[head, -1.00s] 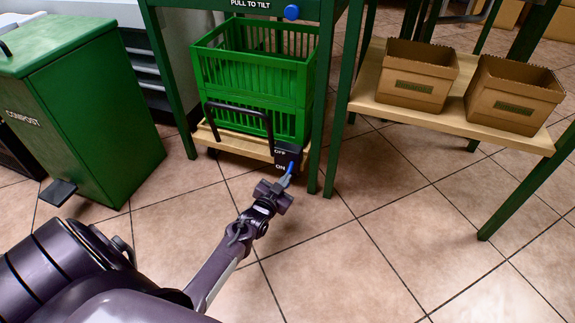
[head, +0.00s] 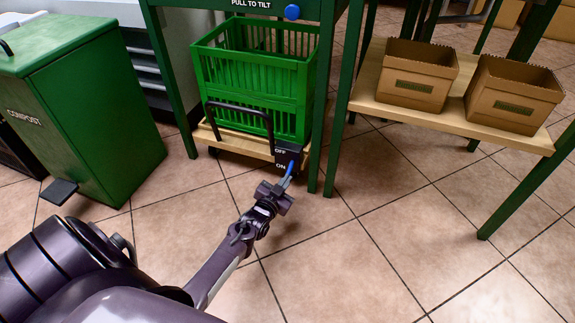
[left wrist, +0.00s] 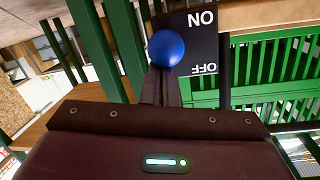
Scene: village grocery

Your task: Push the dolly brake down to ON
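The dolly brake is a dark plate (head: 287,157) on the dolly's front right, with OFF above ON and a blue knob (head: 291,167) on it. In the left wrist view the plate (left wrist: 212,40) is upside down, and the round blue knob (left wrist: 167,47) lies between the ON and OFF heights. My left gripper (head: 286,181) reaches the knob from the front. In the left wrist view its narrow fingers (left wrist: 161,83) are close together and end at the knob. Whether they touch it is unclear. My right gripper is out of view.
The wooden dolly (head: 235,141) carries a green crate (head: 255,95) under a green table frame (head: 327,100). A green compost bin (head: 85,120) stands left. A wooden shelf (head: 455,122) with two cardboard boxes (head: 417,76) is on the right. The tiled floor before the dolly is clear.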

